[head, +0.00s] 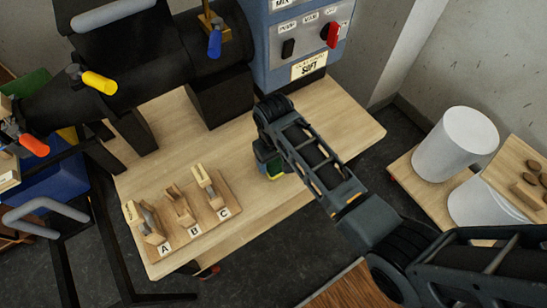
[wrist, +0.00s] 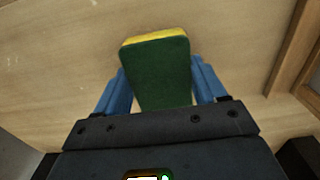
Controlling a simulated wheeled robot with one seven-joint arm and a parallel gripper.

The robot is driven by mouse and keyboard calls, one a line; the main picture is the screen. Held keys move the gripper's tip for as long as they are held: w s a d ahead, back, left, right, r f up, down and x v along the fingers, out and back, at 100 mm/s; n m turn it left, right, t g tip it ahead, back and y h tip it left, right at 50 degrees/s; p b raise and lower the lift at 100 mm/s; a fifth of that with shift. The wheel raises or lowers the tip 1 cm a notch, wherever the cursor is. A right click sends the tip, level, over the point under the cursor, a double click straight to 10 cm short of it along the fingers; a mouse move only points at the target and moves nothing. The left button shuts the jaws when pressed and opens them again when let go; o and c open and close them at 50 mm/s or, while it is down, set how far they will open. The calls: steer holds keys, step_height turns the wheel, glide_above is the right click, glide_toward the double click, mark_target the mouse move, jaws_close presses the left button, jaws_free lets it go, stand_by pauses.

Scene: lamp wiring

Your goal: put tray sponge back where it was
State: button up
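The sponge, dark green with a yellow layer, shows in the wrist view (wrist: 158,70) between the two blue fingers of my gripper (wrist: 160,88). Both fingers lie against its sides, so my gripper is shut on it. In the head view the sponge (head: 274,168) shows as a small green and yellow patch at my gripper (head: 266,160), over the middle right of the wooden table (head: 320,125). My arm hides part of it. I cannot tell whether the sponge touches the table.
A wooden rack (head: 190,222) with slots marked A, B and C stands left of my gripper. A blue control box (head: 300,40) and dark machine stand behind. At right are white cylinders (head: 455,145) and a wooden tray (head: 515,165) with brown pieces. The table's right part is clear.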

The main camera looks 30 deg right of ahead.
mark_target(274, 161)
steer(key=o, duration=0.3)
steer(key=shift+o, duration=0.2)
step_height(274, 161, up, 12)
steer(key=shift+r+p, duration=0.15)
steer(key=shift+p, duration=0.3)
